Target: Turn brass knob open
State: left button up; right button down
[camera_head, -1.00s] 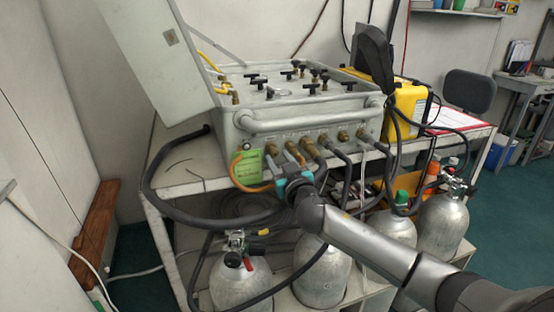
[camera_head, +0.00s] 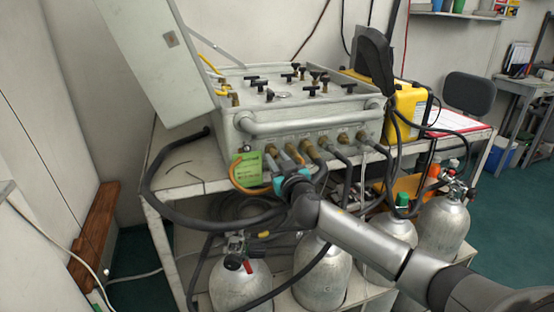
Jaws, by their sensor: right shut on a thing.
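The grey air panel box (camera_head: 300,128) stands on a table with its lid open at the left. Brass fittings line its front face, among them one at the left end (camera_head: 271,150). My right gripper (camera_head: 279,181) is at the left part of this row, just below the fittings, beside a green tag (camera_head: 246,169). It is shut, its fingers mostly hidden behind the teal part of the wrist. The brass knob in its grip is hidden by the gripper. My left gripper is out of view.
Dark hoses (camera_head: 178,215) loop from the panel around the table's front. Several silver cylinders (camera_head: 323,275) stand below. Black-handled valves (camera_head: 290,77) cover the panel top. A yellow case (camera_head: 408,108) stands to the right.

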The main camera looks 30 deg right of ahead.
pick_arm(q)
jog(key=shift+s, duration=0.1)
pick_arm(e)
jog(key=shift+n, duration=0.8)
jog(key=shift+n+p, duration=0.3)
jog(key=shift+n, duration=0.4)
jog(key=n+p, duration=0.1)
jog(key=n, duration=0.3)
jog(key=shift+n, duration=0.3)
jog(key=n+p, duration=0.1)
jog(key=n, duration=0.2)
jog(key=shift+n, duration=0.4)
jog(key=n+p, duration=0.1)
jog(key=n, duration=0.2)
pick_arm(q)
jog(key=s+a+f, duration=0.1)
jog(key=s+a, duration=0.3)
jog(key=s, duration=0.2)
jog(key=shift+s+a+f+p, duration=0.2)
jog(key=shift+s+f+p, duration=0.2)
pick_arm(e)
jog(key=shift+f+n, duration=0.1)
jog(key=shift+n, duration=1.5)
